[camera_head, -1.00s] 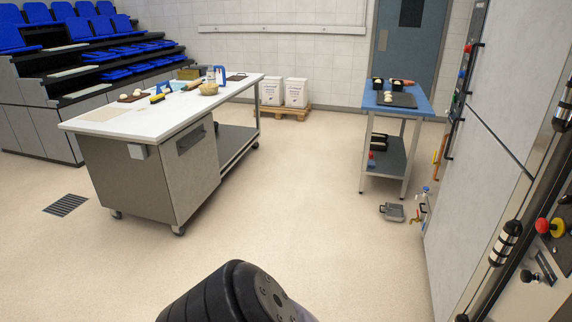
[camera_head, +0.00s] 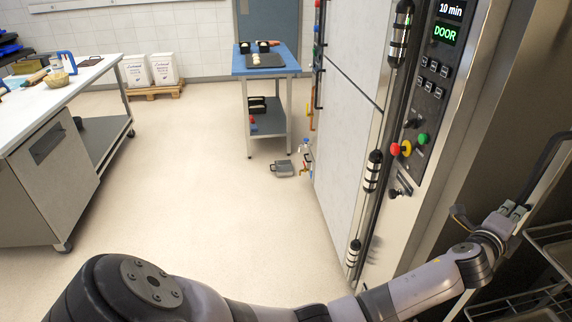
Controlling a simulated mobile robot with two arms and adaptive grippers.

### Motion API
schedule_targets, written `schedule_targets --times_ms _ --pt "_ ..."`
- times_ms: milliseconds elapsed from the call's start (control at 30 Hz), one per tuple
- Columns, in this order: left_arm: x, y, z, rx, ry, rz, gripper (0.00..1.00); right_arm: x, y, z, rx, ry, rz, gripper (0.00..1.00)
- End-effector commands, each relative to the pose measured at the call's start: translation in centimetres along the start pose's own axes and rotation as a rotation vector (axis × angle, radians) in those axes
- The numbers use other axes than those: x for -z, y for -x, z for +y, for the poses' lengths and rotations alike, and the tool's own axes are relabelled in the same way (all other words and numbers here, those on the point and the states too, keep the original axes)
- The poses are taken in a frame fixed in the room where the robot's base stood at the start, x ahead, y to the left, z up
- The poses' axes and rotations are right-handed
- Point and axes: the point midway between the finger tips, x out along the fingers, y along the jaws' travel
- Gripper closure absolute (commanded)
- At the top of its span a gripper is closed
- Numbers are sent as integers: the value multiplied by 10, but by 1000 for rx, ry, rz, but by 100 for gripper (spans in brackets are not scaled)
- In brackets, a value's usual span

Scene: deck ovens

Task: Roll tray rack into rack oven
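The tray rack (camera_head: 550,183) shows only in part at the lower right of the head view, as a pale metal upright with wire shelves and trays (camera_head: 556,243). Most of it lies outside the picture. My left gripper (camera_head: 512,212) is at the upright, against it or just in front of it. Its light finger pads show, but whether it is closed on the upright is unclear. The rack oven's control panel (camera_head: 432,90) shows "10 min" and a green "DOOR" sign. A dark recess (camera_head: 520,90) lies right of the panel. My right gripper is out of view.
A blue-topped table (camera_head: 266,70) stands at the back, with a grey pan (camera_head: 283,168) on the floor beside it. A white-topped workbench (camera_head: 45,100) is at the left. Pale floor between them is clear. A tall pale panel (camera_head: 345,110) stands left of the controls.

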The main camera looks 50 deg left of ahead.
Motion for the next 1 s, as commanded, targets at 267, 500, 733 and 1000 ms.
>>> schedule_targets --times_ms 267,500,733,1000 --pt "1 9 -9 16 1 5 100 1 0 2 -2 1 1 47" --pt "0 48 -4 9 1 3 100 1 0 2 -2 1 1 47" --pt "-1 91 -2 6 0 1 100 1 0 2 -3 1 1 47" --pt "-2 121 -2 3 1 -1 100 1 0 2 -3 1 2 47"
